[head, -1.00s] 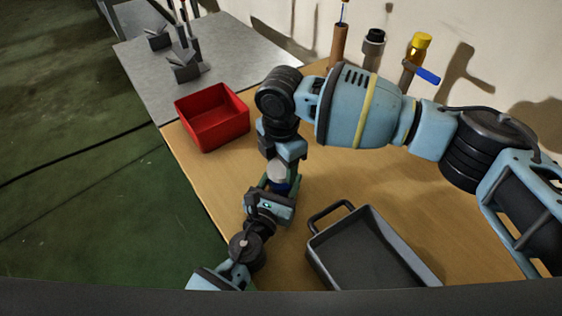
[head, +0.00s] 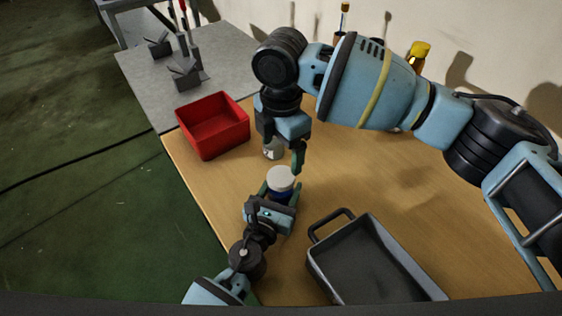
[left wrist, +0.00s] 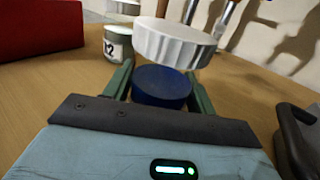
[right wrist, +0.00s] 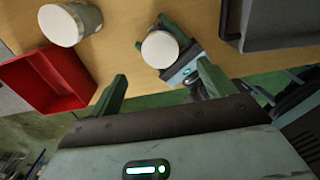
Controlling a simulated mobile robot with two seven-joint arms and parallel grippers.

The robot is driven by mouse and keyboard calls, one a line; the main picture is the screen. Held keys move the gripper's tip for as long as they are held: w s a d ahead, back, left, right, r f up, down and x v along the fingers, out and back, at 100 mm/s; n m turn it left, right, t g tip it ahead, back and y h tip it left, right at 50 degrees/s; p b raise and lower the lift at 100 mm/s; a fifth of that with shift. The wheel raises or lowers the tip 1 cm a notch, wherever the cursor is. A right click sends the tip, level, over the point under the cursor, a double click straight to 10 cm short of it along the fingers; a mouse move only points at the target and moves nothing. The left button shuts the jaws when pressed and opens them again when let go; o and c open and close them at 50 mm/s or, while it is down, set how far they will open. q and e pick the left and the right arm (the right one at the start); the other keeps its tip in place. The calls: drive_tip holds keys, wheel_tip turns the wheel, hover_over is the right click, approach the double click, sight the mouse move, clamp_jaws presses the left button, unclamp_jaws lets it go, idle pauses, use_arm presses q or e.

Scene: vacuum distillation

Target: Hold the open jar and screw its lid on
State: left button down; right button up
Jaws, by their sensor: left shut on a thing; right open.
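The jar (left wrist: 162,86), with a blue body, stands between the green fingers of my left gripper (head: 281,196), which is shut on it. The white lid (head: 280,178) is on top of the jar; in the left wrist view the ribbed lid (left wrist: 175,42) sits above the blue part, and I cannot tell how tightly it is seated. My right gripper (head: 285,158) is open and empty, above and behind the lidded jar in the head view. In the right wrist view its fingers are spread, with the lid (right wrist: 160,49) beyond them, apart.
A second white-topped jar (left wrist: 118,42) with a number label stands on the table nearby. A red bin (head: 213,126) is at the back left and a grey handled tray (head: 318,256) at the front right. A yellow-capped bottle (head: 419,49) stands near the wall.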

sight(276, 201)
drive_tip(key=shift+r, duration=2.05)
use_arm(q)
drive_tip(key=shift+c, duration=2.1)
unclamp_jaws()
drive_tip(key=shift+s, duration=0.1)
drive_tip(key=shift+s+a, duration=0.15)
drive_tip(key=shift+s, duration=0.15)
drive_tip(key=v, duration=0.6)
drive_tip(key=shift+f, duration=0.1)
drive_tip(key=shift+s+a, duration=0.2)
drive_tip(key=shift+s, duration=0.25)
use_arm(e)
drive_tip(key=shift+f, duration=0.3)
